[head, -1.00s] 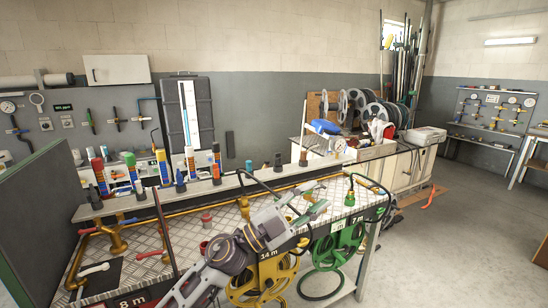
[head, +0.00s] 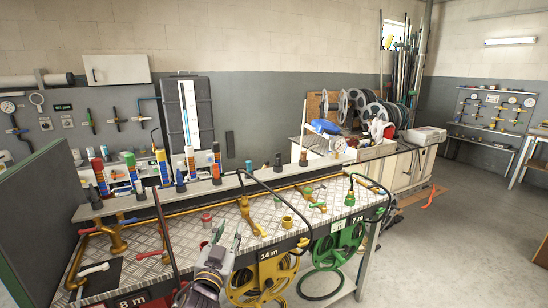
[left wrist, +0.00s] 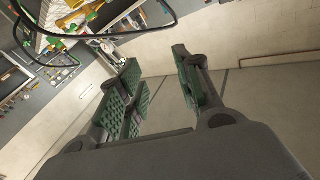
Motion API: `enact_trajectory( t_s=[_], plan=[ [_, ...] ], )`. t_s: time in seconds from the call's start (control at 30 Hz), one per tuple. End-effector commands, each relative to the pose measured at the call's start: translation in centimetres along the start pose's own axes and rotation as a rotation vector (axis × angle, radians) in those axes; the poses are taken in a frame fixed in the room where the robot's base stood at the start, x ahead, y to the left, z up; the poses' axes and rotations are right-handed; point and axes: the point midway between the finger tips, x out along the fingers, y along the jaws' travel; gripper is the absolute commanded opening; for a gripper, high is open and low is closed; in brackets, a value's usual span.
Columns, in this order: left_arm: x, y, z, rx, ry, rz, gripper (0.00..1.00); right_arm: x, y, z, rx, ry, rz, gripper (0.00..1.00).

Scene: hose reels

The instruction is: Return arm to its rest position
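My left gripper (head: 227,236) is at the front edge of the bench, pointing up and away from me, left of the 14 m reel. In the left wrist view its two green-padded fingers (left wrist: 157,62) stand apart with nothing between them. My left arm is mostly below the picture. The yellow 14 m hose reel (head: 262,280) and the green 7 m hose reel (head: 335,258) hang on the bench front. My right gripper is in neither view.
The bench's checkered metal top (head: 185,230) carries brass pipes, a yellow valve (head: 246,214), a green-handled valve (head: 313,199) and a loose brass fitting (head: 287,222). A black hose (head: 275,190) arches above it. Open floor lies to the right.

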Motion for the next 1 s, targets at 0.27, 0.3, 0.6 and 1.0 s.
enact_trajectory(
  t_s=[0.27,0.3,0.6,1.0],
  plan=[
    [-4.6,-2.1,9.0,-0.054,-0.343,-0.050,0.34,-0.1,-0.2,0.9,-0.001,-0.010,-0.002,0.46],
    [-5.4,-2.3,10.2,-0.059,-0.392,-0.052,0.34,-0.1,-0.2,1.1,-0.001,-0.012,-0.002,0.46],
    [-13.4,-2.5,18.3,-0.095,-0.765,-0.024,0.34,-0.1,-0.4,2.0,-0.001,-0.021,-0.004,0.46],
    [-24.1,-1.5,23.8,-0.121,-1.143,0.086,0.34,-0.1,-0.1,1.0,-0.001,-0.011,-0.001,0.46]
  ],
)
